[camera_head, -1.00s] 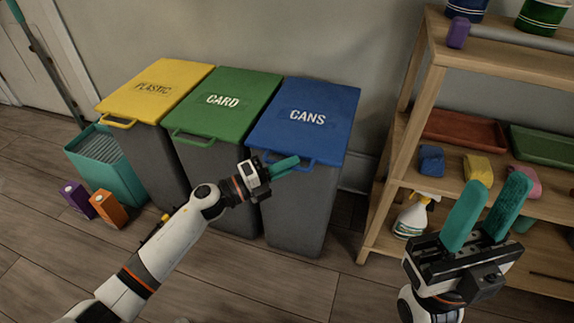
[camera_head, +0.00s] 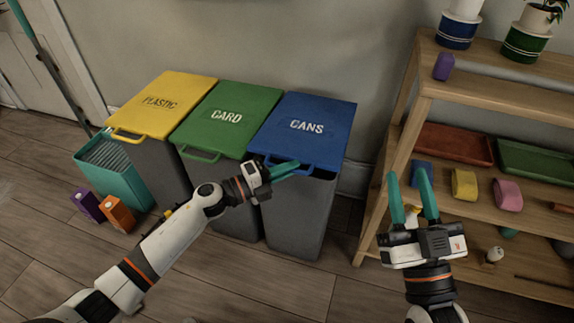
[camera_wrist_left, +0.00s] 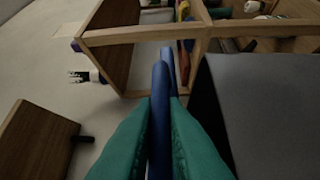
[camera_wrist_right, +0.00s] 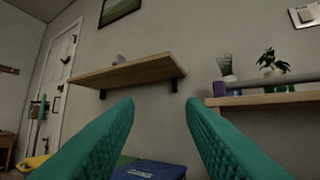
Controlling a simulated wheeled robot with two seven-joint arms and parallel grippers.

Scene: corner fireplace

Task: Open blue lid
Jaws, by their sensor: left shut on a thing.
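The blue lid (camera_head: 308,120), marked CANS, tops the right-hand grey bin (camera_head: 300,215). Its front edge looks slightly raised, with a dark gap under it at the right. My left gripper (camera_head: 287,169) is at the lid's front handle (camera_head: 290,160). In the left wrist view its teal fingers are shut on the blue handle (camera_wrist_left: 160,110). My right gripper (camera_head: 407,180) is open and empty, pointing up in front of the shelf. The blue lid also shows low in the right wrist view (camera_wrist_right: 150,171).
Bins with a green CARD lid (camera_head: 226,115) and a yellow PLASTIC lid (camera_head: 160,103) stand to the left. A wooden shelf unit (camera_head: 480,95) with pots, trays and coloured blocks is close on the right. Purple and orange cartons (camera_head: 117,212) stand on the floor at left.

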